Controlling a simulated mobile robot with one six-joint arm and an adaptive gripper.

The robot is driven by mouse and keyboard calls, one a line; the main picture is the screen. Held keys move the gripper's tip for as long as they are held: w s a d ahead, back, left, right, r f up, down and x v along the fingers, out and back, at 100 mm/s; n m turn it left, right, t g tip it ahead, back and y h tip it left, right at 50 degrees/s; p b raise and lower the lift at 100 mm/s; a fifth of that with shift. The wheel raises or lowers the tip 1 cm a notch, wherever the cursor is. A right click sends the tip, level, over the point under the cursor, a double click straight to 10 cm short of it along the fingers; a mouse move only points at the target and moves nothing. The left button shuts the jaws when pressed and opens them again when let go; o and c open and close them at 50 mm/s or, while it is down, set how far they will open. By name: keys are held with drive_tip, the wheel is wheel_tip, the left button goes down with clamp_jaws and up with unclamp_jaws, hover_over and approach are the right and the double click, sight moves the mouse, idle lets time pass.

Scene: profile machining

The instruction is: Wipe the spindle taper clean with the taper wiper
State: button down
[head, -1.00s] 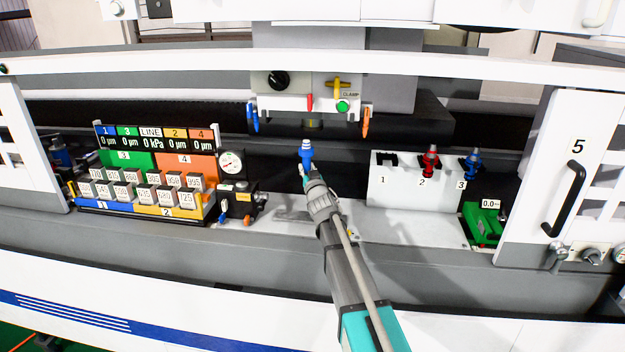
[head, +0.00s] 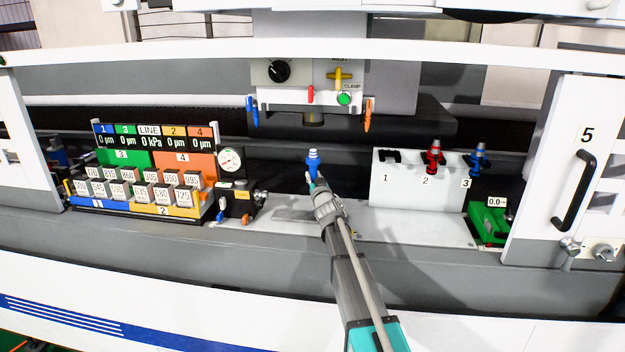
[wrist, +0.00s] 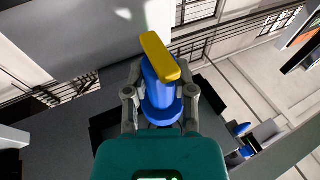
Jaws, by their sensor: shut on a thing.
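My gripper (head: 313,182) is shut on the blue taper wiper (head: 312,162), which stands upright above the fingers with a paler top. In the wrist view the gripper (wrist: 160,108) has its fingers on both sides of the blue body (wrist: 160,88), and a yellow bar (wrist: 160,57) shows across its far end. The spindle nose (head: 313,119) is the dark round piece under the machine head, above the wiper in the head view. The wiper is apart from it, with a gap between. The inside of the taper is hidden.
A white stand (head: 415,190) to the right has slot 1 empty, a red tool (head: 433,158) at 2 and a blue one (head: 478,160) at 3. Blue (head: 252,112) and orange (head: 368,115) nozzles flank the spindle. A gauge panel (head: 155,140) stands left.

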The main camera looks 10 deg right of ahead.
sight(314, 150)
idle(0.4)
drive_tip(key=shift+s+r+p, duration=0.1)
drive_tip(key=shift+r+p, duration=2.4)
drive_tip(key=shift+r+p, duration=3.4)
idle(1.7)
